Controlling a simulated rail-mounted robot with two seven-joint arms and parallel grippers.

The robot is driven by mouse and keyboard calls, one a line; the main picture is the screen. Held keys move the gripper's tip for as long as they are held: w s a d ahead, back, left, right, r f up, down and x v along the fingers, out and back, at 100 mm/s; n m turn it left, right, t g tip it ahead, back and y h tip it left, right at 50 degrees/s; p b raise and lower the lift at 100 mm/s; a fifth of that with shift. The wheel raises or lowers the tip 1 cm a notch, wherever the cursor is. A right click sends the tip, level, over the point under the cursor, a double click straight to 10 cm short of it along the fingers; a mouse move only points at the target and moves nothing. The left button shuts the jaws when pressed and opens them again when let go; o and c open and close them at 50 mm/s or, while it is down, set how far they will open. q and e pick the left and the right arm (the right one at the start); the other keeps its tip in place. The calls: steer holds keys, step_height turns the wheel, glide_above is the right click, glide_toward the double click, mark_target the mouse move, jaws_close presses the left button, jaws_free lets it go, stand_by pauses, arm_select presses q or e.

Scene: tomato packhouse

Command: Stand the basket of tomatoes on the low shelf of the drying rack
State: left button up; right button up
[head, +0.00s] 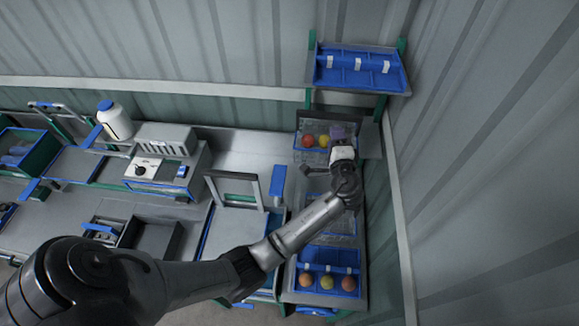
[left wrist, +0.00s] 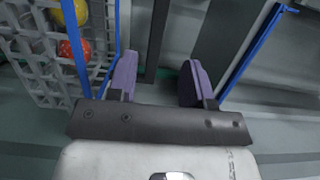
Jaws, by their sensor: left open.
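The basket (head: 299,140) of tomatoes shows at the back right in the head view, on the lower level under the raised shelf. A red and a yellow tomato show in it. In the left wrist view the basket (left wrist: 32,62) is a pale grid with blue edging, at the upper left. The drying rack (head: 310,97) has green posts. My left gripper (head: 338,133) is just right of the basket; its purple fingers (left wrist: 158,82) are open and apart, with no tomato or basket wall visible between them. The wrist hides part of the low shelf. My right gripper is out of view.
A blue divided tray (head: 333,75) sits on the raised shelf above my left gripper. A blue tray (head: 347,284) with several round fruits lies nearer. The corrugated wall (head: 470,180) is close on the right. A white box (head: 165,140) and bottle (head: 115,122) stand left.

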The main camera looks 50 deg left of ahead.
arm_select(q)
steer(key=s+d+f+n+g+h, duration=0.2)
steer(key=s+f+h, duration=0.1)
steer(key=s+f, duration=0.5)
steer(key=s+d+f+n+g+h, duration=0.1)
steer(key=s+f+n+h, duration=0.15)
steer(key=s+f, duration=0.5)
steer(key=s+d+g+h, duration=0.2)
steer(key=s+d+h, duration=0.2)
steer(key=s, duration=0.7)
steer(key=s+d+g+h, duration=0.1)
steer(key=s+d+h, duration=0.4)
steer(key=s, duration=0.7)
steer(key=shift+s+d+r+g, duration=0.25)
steer(key=shift+d+g, duration=0.15)
steer(key=shift+d, duration=0.2)
steer(key=shift+n+h, duration=0.25)
